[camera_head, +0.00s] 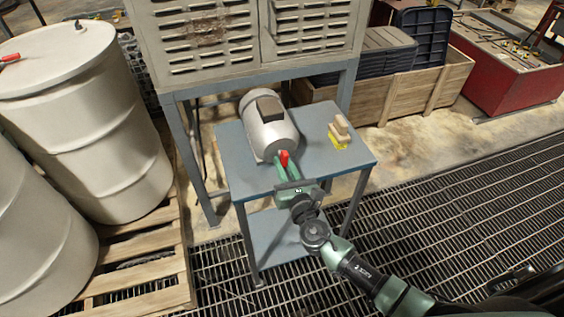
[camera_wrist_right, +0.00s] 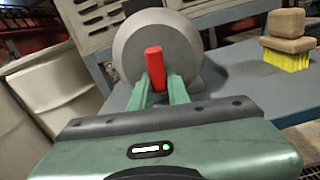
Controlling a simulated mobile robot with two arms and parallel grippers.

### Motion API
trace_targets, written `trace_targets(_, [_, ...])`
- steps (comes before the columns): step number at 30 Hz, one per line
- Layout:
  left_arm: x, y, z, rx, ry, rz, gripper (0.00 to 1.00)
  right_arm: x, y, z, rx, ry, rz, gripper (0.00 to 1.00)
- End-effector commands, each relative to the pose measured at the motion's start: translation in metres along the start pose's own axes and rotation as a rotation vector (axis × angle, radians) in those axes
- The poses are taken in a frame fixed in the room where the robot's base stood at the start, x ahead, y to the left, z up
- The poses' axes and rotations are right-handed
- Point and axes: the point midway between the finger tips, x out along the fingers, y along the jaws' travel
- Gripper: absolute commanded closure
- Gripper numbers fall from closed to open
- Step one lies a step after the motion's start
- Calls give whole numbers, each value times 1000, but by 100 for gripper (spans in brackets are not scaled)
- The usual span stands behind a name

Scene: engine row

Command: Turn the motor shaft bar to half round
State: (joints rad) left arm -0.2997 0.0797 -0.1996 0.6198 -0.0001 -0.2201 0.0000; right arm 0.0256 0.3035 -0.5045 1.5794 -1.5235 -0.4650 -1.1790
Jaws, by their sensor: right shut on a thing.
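A grey motor (camera_head: 267,118) lies on a small blue-grey table (camera_head: 313,117), with its round end face toward me. In the right wrist view the motor (camera_wrist_right: 130,45) fills the upper middle. A red shaft bar (camera_head: 284,157) sits at the middle of that end face. In the right wrist view the bar (camera_wrist_right: 155,66) stands close to upright, leaning slightly. My right gripper (camera_head: 284,166) is shut on the red bar, one green finger on each side of it. My left gripper is not in view.
A brush with yellow bristles (camera_head: 338,139) stands on the table to the right of the motor; the table's front right is clear. A louvered cabinet (camera_head: 215,40) stands behind. White drums (camera_head: 75,110) on a wooden pallet (camera_head: 140,275) stand at left. A wooden crate (camera_head: 410,92) stands behind right.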

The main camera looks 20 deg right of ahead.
Motion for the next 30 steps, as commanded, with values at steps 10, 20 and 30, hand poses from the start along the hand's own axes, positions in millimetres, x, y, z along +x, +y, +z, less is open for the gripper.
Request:
trace_targets(10, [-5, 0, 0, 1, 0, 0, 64, -1, -2, -3, -120, 5, 1, 100])
trace_targets(20, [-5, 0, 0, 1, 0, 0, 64, -1, -2, -3, -136, 6, 1, 100])
trace_targets(30, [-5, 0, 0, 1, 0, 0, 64, -1, -3, -2, -134, 4, 1, 62])
